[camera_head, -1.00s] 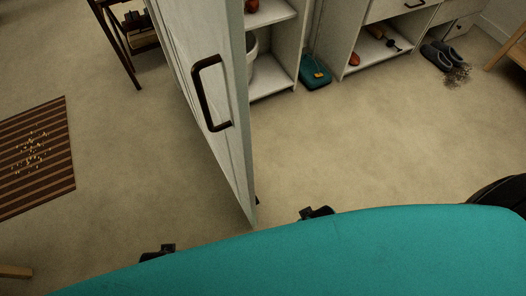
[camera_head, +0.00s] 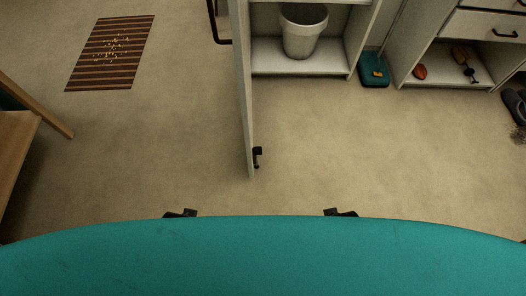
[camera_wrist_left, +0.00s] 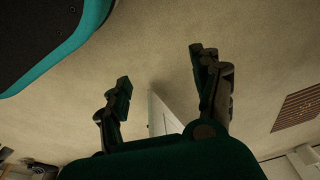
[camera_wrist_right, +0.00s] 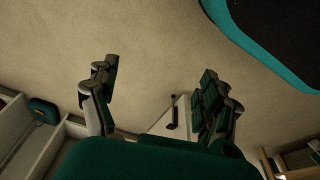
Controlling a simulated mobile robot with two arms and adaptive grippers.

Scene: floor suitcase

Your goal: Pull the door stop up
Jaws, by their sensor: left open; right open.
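The door stop (camera_head: 257,156) is a small dark fitting low on the right face of the white door (camera_head: 244,110), near its bottom edge. In the right wrist view the door stop (camera_wrist_right: 174,112) shows between and beyond the fingers, on the pale door. My left gripper (camera_wrist_left: 160,82) is open and empty; the door edge (camera_wrist_left: 160,112) shows beyond its fingers. My right gripper (camera_wrist_right: 156,80) is open and empty, apart from the door stop. In the head view only small dark tips of the grippers show above my teal body.
The cabinet with a white bin (camera_head: 303,32) stands behind the door. A teal scale-like item (camera_head: 374,70) lies beside it. A striped mat (camera_head: 112,52) and a wooden piece of furniture (camera_head: 18,150) are at left. The carpet right of the door is clear.

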